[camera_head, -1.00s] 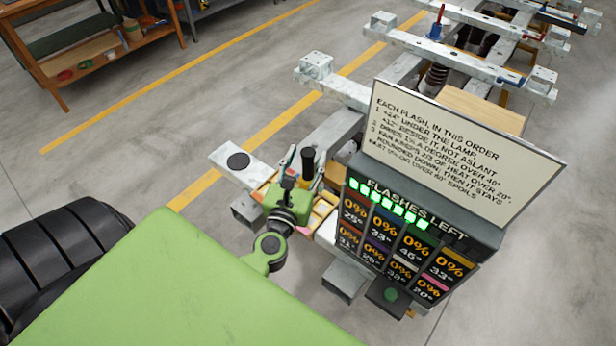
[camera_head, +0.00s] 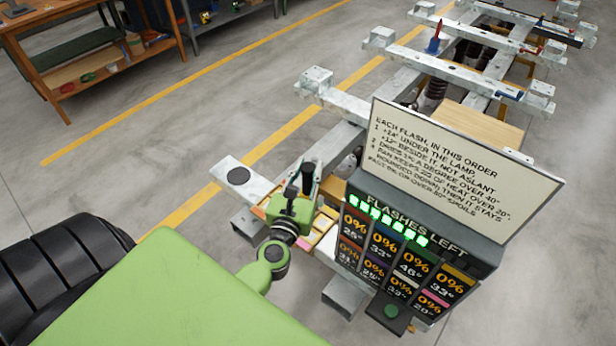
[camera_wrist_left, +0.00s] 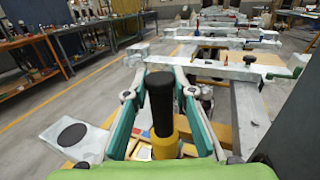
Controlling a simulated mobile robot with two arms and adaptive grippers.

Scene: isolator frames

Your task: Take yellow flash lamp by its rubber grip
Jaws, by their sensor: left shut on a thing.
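The yellow flash lamp stands upright with its black rubber grip (camera_head: 308,177) on top. In the left wrist view its black grip (camera_wrist_left: 160,100) rises between my fingers, with the yellow body (camera_wrist_left: 165,147) below. My left gripper (camera_head: 301,186) is shut on the lamp by its grip. In the left wrist view the two fingers (camera_wrist_left: 160,94) stand on either side of the grip. The lamp's lower end is over a tray of coloured patches (camera_head: 322,226) and is partly hidden by my gripper. My right gripper is not in view.
A display panel (camera_head: 478,262) reading "FLASHES LEFT", with percentages and degrees, stands close on the right, a text sign (camera_head: 465,165) above it. A plate with a dark disc (camera_head: 238,176) lies left. Metal beams (camera_head: 345,105) extend behind.

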